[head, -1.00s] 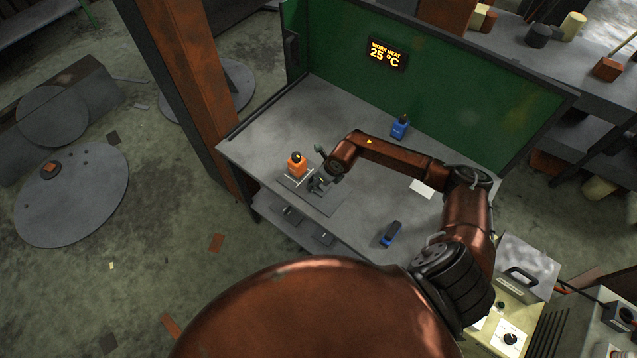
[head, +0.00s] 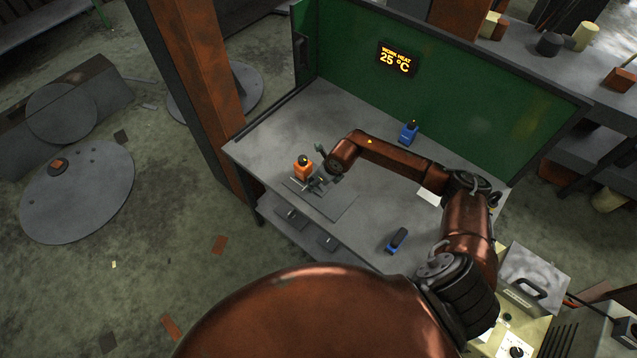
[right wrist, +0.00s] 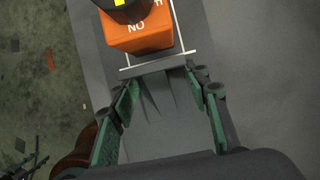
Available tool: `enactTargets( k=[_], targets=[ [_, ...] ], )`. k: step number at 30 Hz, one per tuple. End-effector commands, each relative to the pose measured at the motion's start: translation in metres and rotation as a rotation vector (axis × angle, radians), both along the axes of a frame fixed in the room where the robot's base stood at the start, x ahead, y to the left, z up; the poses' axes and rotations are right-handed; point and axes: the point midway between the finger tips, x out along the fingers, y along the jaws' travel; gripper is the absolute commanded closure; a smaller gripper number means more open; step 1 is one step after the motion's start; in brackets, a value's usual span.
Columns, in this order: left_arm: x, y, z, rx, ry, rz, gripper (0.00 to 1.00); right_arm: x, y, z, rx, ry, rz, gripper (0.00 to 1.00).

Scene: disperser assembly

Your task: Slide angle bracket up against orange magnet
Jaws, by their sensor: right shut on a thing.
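The orange magnet (head: 302,171), a block with a dark knob on top, stands on a grey plate at the table's left part. It also shows at the top of the right wrist view (right wrist: 140,38), with "NO" on its face. The grey angle bracket (right wrist: 160,117) lies between the green fingers of my right gripper (right wrist: 163,88), which is shut on it. The bracket's raised edge faces the magnet, very close to it; I cannot tell if they touch. In the head view my right gripper (head: 318,183) is beside the magnet. My left gripper is out of view.
White lines on the grey plate (head: 335,207) frame the magnet's spot. Two blue items stand on the table, one at the back (head: 409,132) and one at the front right (head: 397,240). A green panel (head: 470,100) closes the back. The table's middle is mostly clear.

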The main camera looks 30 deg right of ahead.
Motion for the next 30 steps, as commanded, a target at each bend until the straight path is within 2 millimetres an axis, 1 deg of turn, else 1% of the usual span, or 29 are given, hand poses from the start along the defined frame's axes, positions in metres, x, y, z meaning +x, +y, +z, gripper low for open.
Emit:
enactTargets(
  k=[6,30],
  targets=[
    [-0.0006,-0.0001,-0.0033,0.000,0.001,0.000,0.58,0.0053,0.0023,0.0004,0.000,-0.001,0.000,1.00],
    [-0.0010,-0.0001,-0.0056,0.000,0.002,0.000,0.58,0.0091,0.0042,0.0002,0.001,-0.001,0.000,1.00]
  ],
)
